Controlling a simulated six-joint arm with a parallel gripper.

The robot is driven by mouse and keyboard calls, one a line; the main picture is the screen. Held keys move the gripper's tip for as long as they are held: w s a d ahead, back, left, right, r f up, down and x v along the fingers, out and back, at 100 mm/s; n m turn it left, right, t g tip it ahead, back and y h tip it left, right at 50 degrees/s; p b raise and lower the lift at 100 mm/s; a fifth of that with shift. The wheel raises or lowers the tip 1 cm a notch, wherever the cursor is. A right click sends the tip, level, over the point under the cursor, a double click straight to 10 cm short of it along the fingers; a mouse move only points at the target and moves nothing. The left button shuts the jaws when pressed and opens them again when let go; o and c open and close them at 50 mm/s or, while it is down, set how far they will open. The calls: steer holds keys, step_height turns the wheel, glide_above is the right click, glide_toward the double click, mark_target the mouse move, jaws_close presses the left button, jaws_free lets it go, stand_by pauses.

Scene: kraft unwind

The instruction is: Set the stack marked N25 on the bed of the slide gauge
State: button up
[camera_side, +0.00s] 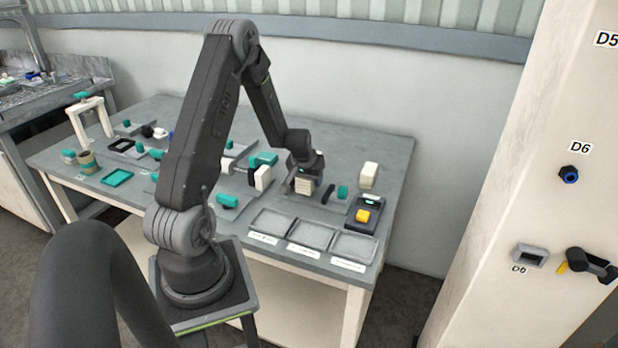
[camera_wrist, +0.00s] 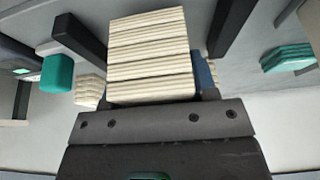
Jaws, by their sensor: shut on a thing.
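My gripper (camera_side: 304,176) is at the right part of the table and points down. It is shut on a cream layered stack (camera_side: 304,186), which shows large between the fingers in the wrist view (camera_wrist: 150,58). No N25 mark is readable on it. I cannot tell from the side view whether the stack is clear of the table. Just left of my gripper stands a device with upright cream block (camera_side: 263,178) and dark parts, perhaps the slide gauge; its bed is not clearly visible.
Shallow grey trays (camera_side: 314,234) line the front edge. A cream arch (camera_side: 90,115) and a teal frame (camera_side: 117,177) are at the left.

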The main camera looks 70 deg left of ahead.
steer(key=shift+f, duration=0.45)
stand_by(0.3)
steer(key=o, duration=1.1)
steer(key=shift+o, duration=0.2)
steer(key=shift+o, duration=1.3)
steer(key=shift+r, duration=0.15)
steer(key=shift+r, duration=3.9)
